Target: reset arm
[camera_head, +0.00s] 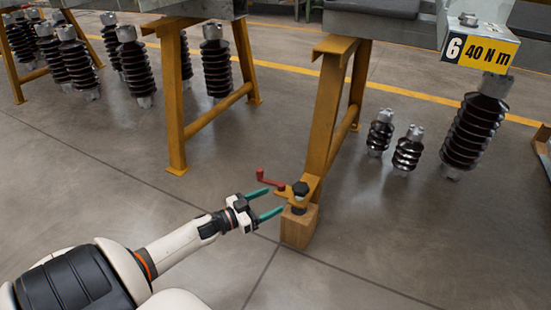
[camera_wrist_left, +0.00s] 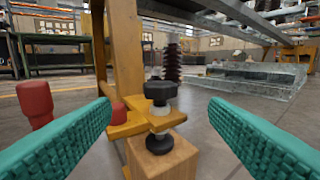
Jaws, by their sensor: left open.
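My left gripper (camera_head: 266,204) reaches in from the lower left in the head view. Its two green fingers are wide apart with nothing between them, just short of a yellow frame foot. A black-knobbed bolt (camera_head: 299,190) stands through the foot's bracket, above a wooden block (camera_head: 299,228). In the left wrist view the black knob (camera_wrist_left: 160,92) is ahead, between and beyond the open fingers. The wooden block (camera_wrist_left: 165,158) is below it. A red-handled crank (camera_head: 262,178) sits beside the bracket; its red handle (camera_wrist_left: 36,103) shows at left in the wrist view. My right gripper is not in view.
The yellow frame leg (camera_head: 328,110) rises right behind the bracket. Another yellow trestle (camera_head: 175,100) stands to the left. Dark ribbed insulators (camera_head: 475,125) stand on the floor at right and back left. A yellow sign (camera_head: 482,51) reads "6 40 N m". The front floor is clear.

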